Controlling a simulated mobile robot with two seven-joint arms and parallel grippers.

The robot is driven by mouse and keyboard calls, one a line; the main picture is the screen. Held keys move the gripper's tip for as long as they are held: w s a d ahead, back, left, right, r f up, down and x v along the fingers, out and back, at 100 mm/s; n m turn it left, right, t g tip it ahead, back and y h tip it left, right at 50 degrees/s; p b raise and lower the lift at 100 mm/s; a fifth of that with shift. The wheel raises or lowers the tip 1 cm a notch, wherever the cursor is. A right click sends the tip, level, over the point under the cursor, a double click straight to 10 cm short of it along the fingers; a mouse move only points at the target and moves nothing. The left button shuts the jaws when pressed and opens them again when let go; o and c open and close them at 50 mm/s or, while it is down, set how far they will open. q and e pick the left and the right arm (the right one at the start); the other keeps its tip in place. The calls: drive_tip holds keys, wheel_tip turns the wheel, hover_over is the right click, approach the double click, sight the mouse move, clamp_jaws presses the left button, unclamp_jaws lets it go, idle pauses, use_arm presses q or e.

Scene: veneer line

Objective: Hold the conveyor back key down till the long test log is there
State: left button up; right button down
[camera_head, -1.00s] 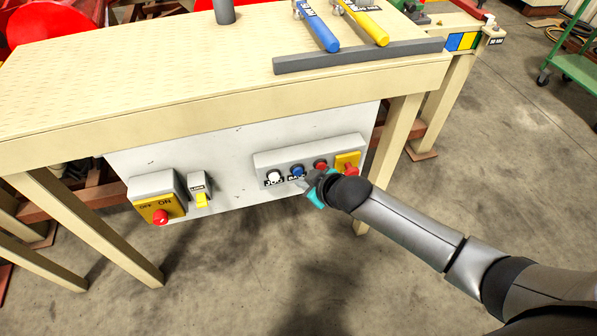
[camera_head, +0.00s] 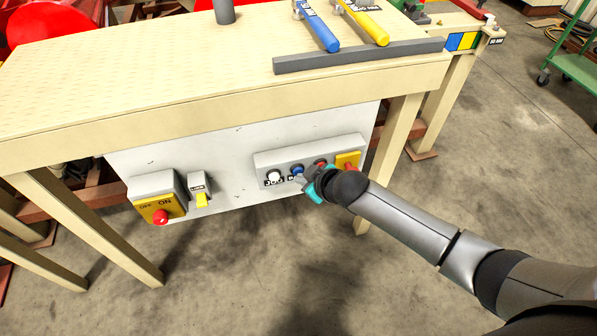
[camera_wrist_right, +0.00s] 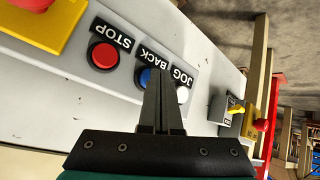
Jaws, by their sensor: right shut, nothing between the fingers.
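The blue back key (camera_head: 297,170) sits on a grey control box under the bench, between the white jog key (camera_head: 274,176) and the red stop key (camera_head: 321,163). My right gripper (camera_head: 302,180) is shut and empty, with its tips just in front of the blue key. In the right wrist view the shut fingers (camera_wrist_right: 161,72) overlap the edge of the blue key (camera_wrist_right: 145,78) and partly cover it. I cannot tell whether they touch or press it. My left gripper and a long test log are not in view.
A yellow plate with a red knob (camera_head: 350,170) is right of the keys. Blue and yellow-handled tools (camera_head: 320,30) lie on the bench. The floor in front is clear.

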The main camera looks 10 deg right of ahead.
drive_tip(key=shift+w, duration=0.2)
use_arm(q)
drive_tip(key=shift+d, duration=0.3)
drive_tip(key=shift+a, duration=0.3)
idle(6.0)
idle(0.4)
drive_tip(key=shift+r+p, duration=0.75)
drive_tip(key=shift+p, duration=0.05)
use_arm(e)
drive_tip(key=shift+s, duration=0.85)
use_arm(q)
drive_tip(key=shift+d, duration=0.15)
